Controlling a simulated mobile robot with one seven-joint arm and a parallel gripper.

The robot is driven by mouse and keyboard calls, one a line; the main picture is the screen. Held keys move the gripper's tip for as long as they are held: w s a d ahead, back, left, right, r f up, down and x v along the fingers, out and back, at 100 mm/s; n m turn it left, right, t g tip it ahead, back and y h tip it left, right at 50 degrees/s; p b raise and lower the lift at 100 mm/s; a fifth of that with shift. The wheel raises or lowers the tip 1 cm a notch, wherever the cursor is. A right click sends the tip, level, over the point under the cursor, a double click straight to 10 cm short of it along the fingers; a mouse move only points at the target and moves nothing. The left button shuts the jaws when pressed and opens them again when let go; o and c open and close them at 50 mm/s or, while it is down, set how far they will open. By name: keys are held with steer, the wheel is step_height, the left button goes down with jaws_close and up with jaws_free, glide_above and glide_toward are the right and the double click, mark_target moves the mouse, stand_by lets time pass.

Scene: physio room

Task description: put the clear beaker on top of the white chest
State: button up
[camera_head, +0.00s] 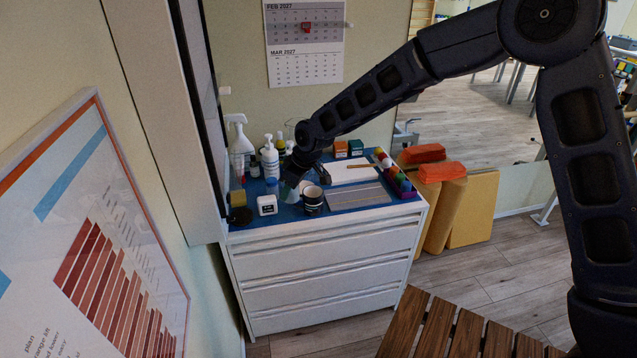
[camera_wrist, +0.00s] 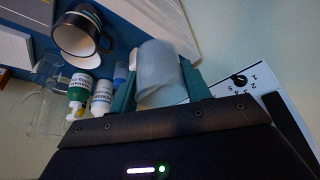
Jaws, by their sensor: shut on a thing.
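The clear beaker (camera_wrist: 160,78) is between the two teal fingers of my gripper (camera_wrist: 160,92), which is shut on it, in the wrist view. In the head view the beaker (camera_head: 289,193) shows faintly below my gripper (camera_head: 300,177), over the front left part of the blue top of the white chest (camera_head: 325,262). Whether its base touches the top cannot be told. A dark striped mug (camera_head: 312,201) stands just right of it; the mug also shows in the wrist view (camera_wrist: 82,35).
A small white box (camera_head: 267,205) stands close in front, left of the beaker. A spray bottle (camera_head: 240,145) and a pump bottle (camera_head: 270,157) stand behind. A white board (camera_head: 349,170), a grey tray (camera_head: 357,196) and a rack of coloured items (camera_head: 395,172) fill the right.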

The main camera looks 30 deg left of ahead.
steer(key=s+a+r+n+g, duration=0.1)
steer(key=s+a+r+n, duration=0.15)
steer(key=s, duration=1.05)
step_height(320, 180, down, 12)
steer(key=w+a, duration=2.3)
steer(key=shift+n, duration=0.35)
steer(key=shift+s+f, duration=0.15)
steer(key=shift+f, duration=3.55)
steer(key=shift+f+h, duration=0.1)
steer(key=shift+h, duration=0.2)
steer(key=o, duration=1.1)
